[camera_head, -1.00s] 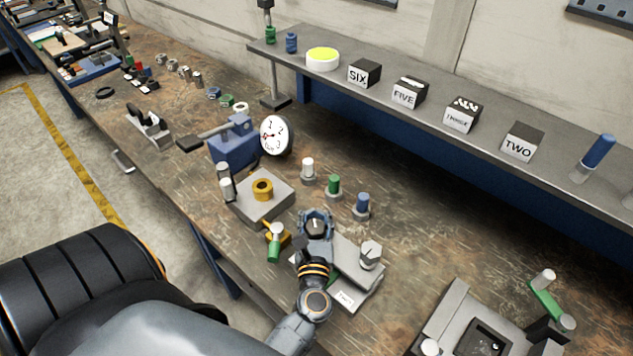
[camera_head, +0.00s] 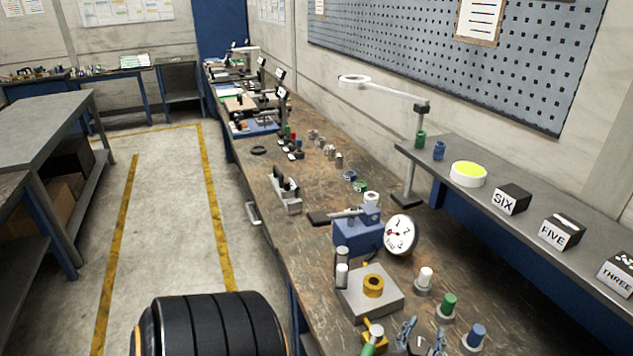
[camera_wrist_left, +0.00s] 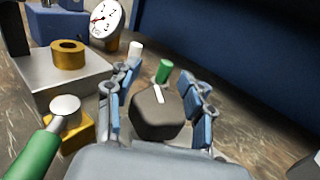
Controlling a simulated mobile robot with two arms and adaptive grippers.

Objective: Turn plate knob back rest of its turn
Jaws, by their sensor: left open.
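The knob (camera_wrist_left: 156,112) shows in the left wrist view as a dark faceted cap with a white line on top. It stands between the two blue fingers of my left gripper (camera_wrist_left: 158,78). The gripper is open, with a finger on either side of the knob; I cannot tell whether either finger touches it. The plate under the knob is mostly hidden. My right gripper is not in view.
A grey block with a brass ring (camera_head: 373,287) stands close by. A green-handled tool (camera_wrist_left: 40,150) on a brass block is left of the gripper. White, green (camera_head: 447,306) and blue pegs stand behind. A dial gauge (camera_head: 400,234) is farther back. A shelf (camera_head: 470,215) runs along the right.

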